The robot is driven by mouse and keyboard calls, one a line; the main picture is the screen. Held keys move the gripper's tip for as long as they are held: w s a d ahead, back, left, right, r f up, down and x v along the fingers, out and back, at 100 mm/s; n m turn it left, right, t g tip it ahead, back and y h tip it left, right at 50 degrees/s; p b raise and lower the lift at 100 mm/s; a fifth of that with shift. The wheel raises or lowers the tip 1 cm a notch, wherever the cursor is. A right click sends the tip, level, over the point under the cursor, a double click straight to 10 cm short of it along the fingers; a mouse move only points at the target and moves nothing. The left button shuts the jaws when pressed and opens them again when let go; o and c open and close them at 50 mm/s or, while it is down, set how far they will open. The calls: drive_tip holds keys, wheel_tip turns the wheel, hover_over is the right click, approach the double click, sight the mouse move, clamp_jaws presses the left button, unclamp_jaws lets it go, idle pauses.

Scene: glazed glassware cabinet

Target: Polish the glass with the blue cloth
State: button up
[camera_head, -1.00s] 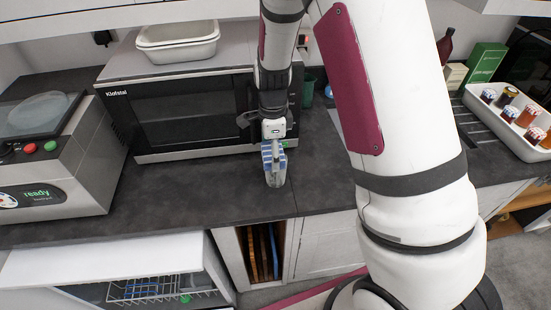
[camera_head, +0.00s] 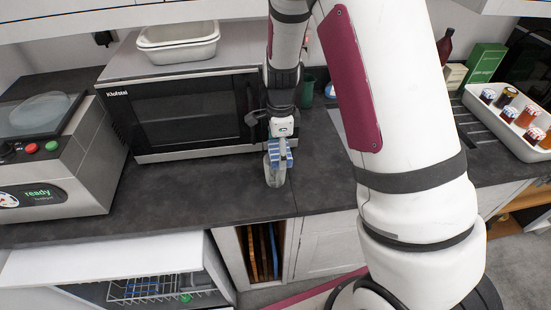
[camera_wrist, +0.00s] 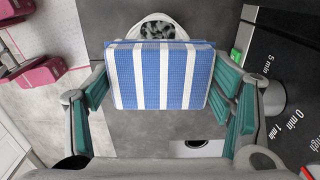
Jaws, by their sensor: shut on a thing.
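A clear glass (camera_head: 275,177) stands upright on the dark counter in front of the microwave. In the wrist view its rim (camera_wrist: 152,22) shows beyond the cloth. The blue cloth with white stripes (camera_wrist: 160,78) is folded into a pad between the green-padded fingers of my gripper (camera_wrist: 161,88). In the head view my gripper (camera_head: 279,146) points down and holds the cloth (camera_head: 284,155) at the upper part of the glass. I cannot tell whether the cloth touches the glass, and the glass's far side is hidden.
The microwave (camera_head: 185,112) stands close behind the glass, with white trays on top. A grey appliance (camera_head: 60,165) is at the left, and a white tray of jars (camera_head: 510,125) is at the right. An open dishwasher (camera_head: 120,260) is below. The counter left of the glass is clear.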

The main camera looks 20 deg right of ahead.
drive_tip(key=shift+a+f, duration=0.15)
drive_tip(key=shift+a, duration=0.7)
idle(0.6)
drive_tip(key=shift+d+p, duration=0.3)
drive_tip(key=shift+d, duration=1.05)
drive_tip(key=shift+a+p, duration=0.3)
drive_tip(key=shift+a, duration=1)
